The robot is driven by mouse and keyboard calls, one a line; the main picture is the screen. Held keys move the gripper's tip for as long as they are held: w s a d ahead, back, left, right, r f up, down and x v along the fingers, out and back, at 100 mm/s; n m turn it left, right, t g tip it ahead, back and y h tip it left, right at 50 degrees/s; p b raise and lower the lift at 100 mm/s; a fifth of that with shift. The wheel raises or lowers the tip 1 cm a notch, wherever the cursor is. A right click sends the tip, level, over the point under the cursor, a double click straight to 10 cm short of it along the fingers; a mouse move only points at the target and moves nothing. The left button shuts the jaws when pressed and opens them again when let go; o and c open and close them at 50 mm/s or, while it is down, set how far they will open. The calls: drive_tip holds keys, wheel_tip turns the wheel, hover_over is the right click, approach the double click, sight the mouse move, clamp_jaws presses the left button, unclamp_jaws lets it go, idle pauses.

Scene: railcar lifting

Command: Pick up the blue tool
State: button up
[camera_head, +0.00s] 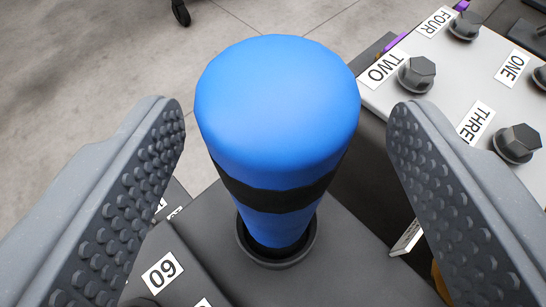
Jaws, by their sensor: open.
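The blue tool (277,105) stands upright in the middle of the view, a thick blue cylinder with a black band round its lower part. Its lower end sits in a dark round holder (263,255) on a dark grey surface. My gripper (288,130) is open, with one studded grey finger to the left of the tool and one to the right. Gaps show between the tool and both fingers. The tool's bottom end is hidden inside the holder.
At the right is a light grey panel (450,75) with several dark hex bolts and labels ONE, TWO, THREE and FOUR. A label 09 or 60 (162,272) is at the lower left. Concrete floor (90,60) lies beyond, with a small black wheel (181,13) at the top.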

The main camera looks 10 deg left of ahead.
drive_tip(key=shift+x, duration=1.9)
drive_tip(key=shift+s+a+f, duration=0.1)
drive_tip(key=shift+a, duration=0.05)
drive_tip(key=c, duration=1.2)
drive_tip(key=shift+o, duration=0.2)
